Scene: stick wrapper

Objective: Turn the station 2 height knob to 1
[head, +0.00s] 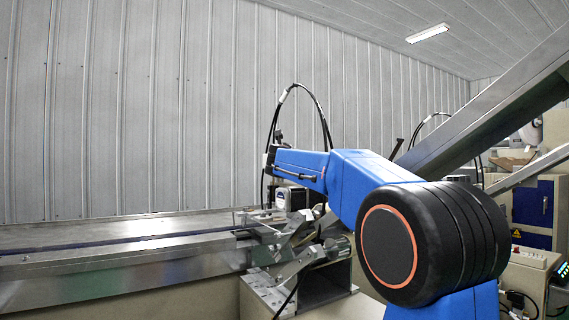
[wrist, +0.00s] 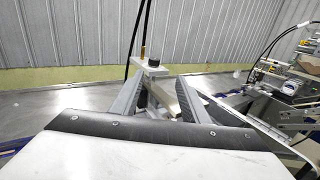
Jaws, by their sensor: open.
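A small black knob (wrist: 154,62) sits on top of a light metal bracket (wrist: 158,72) in the wrist view. I cannot read any scale or number on it, nor tell for sure that it is the station 2 height knob. My gripper (wrist: 160,82) is open, with one finger on each side of the bracket's lower part. The knob shows just beyond and above the fingertips. Nothing is seen held between the fingers, and I cannot tell whether they touch the bracket. In the head view my blue arm hides most of this spot.
A long metal conveyor bed (head: 120,236) runs along the left. Black cables (head: 315,100) loop above the station. A second mechanism with a white-faced dial box (wrist: 288,88) stands at right in the wrist view. A slanted metal beam (head: 490,95) crosses the upper right.

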